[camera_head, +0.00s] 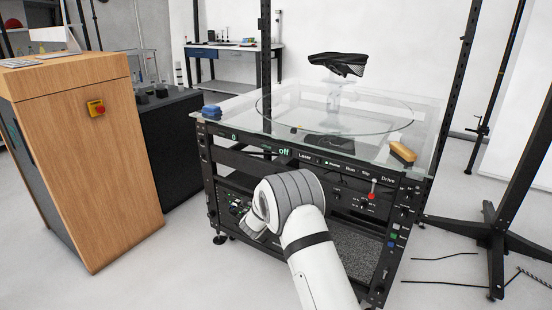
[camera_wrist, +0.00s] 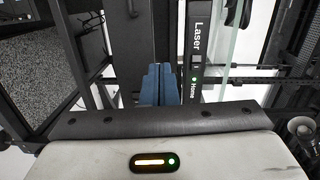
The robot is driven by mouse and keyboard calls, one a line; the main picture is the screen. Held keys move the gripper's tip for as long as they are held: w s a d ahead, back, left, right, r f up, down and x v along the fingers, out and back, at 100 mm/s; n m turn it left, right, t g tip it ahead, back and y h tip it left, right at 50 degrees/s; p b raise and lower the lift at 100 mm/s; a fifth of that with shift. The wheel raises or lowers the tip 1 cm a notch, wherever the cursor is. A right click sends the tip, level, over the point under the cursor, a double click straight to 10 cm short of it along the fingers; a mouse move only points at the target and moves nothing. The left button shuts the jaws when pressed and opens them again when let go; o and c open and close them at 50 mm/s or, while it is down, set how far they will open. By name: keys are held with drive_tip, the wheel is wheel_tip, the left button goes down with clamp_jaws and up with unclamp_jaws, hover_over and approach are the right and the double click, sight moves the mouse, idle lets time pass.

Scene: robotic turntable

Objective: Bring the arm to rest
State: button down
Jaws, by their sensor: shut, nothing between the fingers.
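My white and grey arm reaches up from the bottom of the head view, in front of the turntable cabinet. In the wrist view my gripper (camera_wrist: 158,84) shows as two blue-grey fingers pressed together, shut and empty. They point toward the cabinet's front, beside the panel strip marked Laser and Home (camera_wrist: 195,60). In the head view the fingers are hidden or too small to make out beside my wrist. The turntable cabinet (camera_head: 305,163) has a glass top, and its display reads "0" and "off". I cannot tell the exact gap between my fingers and the cabinet.
On the glass top are a black mesh object (camera_head: 338,63) on a stand, a wooden brush (camera_head: 402,152) and a blue item (camera_head: 211,111). A red-tipped lever (camera_head: 372,190) stands out from the front. A wooden cabinet (camera_head: 95,165) is left; a black stand (camera_head: 497,230) is right.

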wheel_tip(320, 180, up, 14)
drive_tip(key=s+f+n+y+p, duration=0.1)
drive_tip(key=s+n+y+p, duration=0.1)
drive_tip(key=n+y+p, duration=0.3)
drive_tip(key=s+r+n+g+y+p, duration=0.3)
drive_tip(key=s+r+n+y+p, duration=0.15)
drive_tip(key=s+r+n, duration=0.55)
drive_tip(key=s+d+r+n+g+p, duration=0.2)
drive_tip(key=s+n+g+p, duration=0.1)
drive_tip(key=s, duration=1)
drive_tip(key=s+d+r+n+g+p, duration=0.3)
drive_tip(key=s, duration=0.9)
drive_tip(key=s+d+r+n+g+p, duration=0.2)
drive_tip(key=s+d+r+g+p, duration=0.1)
drive_tip(key=s, duration=1)
drive_tip(key=shift+s+r+n+h, duration=0.15)
drive_tip(key=shift+s+n+h, duration=0.2)
drive_tip(key=shift+n+h, duration=0.1)
